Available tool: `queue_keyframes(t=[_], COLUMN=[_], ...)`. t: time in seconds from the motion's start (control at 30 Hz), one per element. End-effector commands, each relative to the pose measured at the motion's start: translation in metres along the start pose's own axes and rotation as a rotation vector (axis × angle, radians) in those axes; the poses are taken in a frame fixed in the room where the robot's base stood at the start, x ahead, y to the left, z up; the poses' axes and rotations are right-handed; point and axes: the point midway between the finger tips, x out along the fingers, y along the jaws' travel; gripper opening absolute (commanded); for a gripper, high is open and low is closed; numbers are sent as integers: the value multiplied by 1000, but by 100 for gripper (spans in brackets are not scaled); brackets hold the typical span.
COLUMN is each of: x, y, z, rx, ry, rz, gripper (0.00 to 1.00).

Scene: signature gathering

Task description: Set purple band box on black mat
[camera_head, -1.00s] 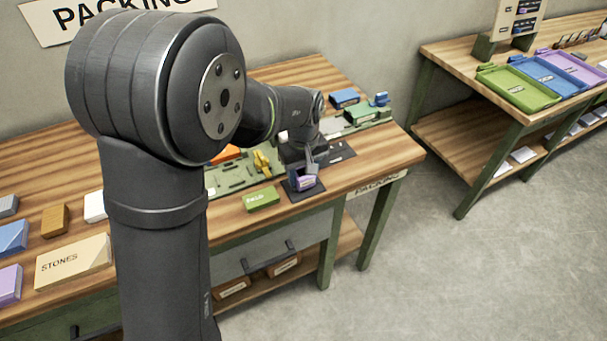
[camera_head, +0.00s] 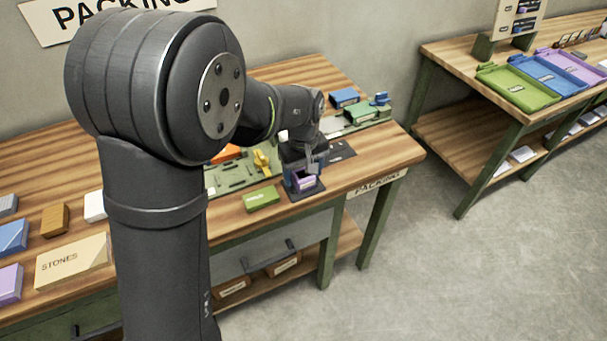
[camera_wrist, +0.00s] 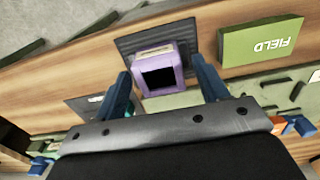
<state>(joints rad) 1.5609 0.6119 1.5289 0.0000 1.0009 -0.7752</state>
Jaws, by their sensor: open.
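The purple band box (camera_wrist: 158,70) sits on the black mat (camera_wrist: 192,40) in the wrist view, with its dark square opening facing the camera. In the head view the box (camera_head: 304,182) is on the mat (camera_head: 315,190) near the table's front edge, partly hidden by my gripper. My gripper (camera_wrist: 164,82) is open, with one blue finger on each side of the box. A gap shows between the box and each finger.
A green FIELD box (camera_head: 261,198) lies to the left of the mat. A green tray with a yellow part (camera_head: 262,160) is behind it. Blue (camera_head: 344,98) and green boxes (camera_head: 361,114) stand farther back. A second dark mat (camera_head: 341,150) lies to the right.

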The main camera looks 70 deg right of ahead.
Motion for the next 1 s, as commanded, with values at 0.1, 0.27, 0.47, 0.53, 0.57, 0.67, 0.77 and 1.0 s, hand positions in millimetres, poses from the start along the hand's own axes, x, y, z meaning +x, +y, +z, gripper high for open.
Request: queue_keyframes(t=[0.1, 0.27, 0.47, 0.53, 0.57, 0.67, 0.77, 1.0], x=[-24, -60, -95, -103, -105, -110, -111, -111], y=[1, 1, 0, 0, 0, 0, 0, 0], z=[-1, -1, 0, 0, 0, 0, 0, 0], rx=[0, 0, 0, 0, 0, 0, 0, 0], ry=[4, 4, 2, 2, 2, 1, 0, 0], rz=[4, 4, 2, 2, 2, 1, 0, 0], gripper=[67, 67, 67, 67, 67, 67, 67, 67])
